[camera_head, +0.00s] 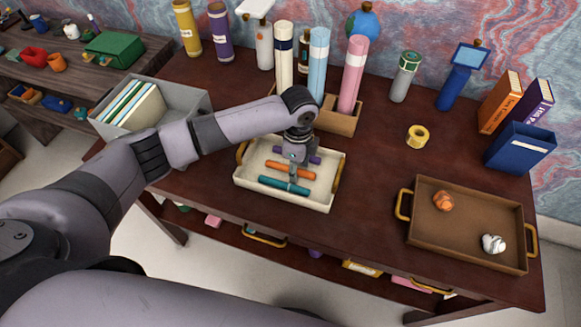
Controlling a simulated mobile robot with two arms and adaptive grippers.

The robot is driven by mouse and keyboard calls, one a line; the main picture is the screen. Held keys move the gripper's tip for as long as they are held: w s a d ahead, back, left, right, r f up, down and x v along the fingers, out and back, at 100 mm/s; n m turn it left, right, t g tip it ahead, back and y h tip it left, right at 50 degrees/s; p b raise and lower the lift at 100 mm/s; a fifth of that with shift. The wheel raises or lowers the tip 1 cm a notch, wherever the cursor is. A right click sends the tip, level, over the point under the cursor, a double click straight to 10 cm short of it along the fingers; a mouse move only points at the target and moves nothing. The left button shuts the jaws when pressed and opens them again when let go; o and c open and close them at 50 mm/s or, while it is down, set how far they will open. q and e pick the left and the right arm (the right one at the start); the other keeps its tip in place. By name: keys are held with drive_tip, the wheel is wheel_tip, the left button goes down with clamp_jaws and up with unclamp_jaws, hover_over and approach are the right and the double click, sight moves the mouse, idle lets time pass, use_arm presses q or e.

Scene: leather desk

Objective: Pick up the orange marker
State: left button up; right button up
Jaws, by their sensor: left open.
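The orange marker (279,168) lies in the white tray (250,188), between a teal marker (283,187) in front and a purple marker (313,158) behind. My left gripper (294,176) points down over the tray from above. It is open, and its fingers hide part of the orange marker's middle. I cannot tell whether the fingers touch the marker. My right gripper is not in view.
A brown tray (465,243) with an orange stone (443,201) and a white stone (493,243) is at the right. Tall rolls stand in a wooden holder (338,121) behind the white tray. A grey bin (190,101) holds folders at the left. Yellow tape (418,137) lies right.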

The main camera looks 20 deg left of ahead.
use_arm(q)
drive_tip(key=shift+c, duration=0.3)
clamp_jaws()
idle(0.4)
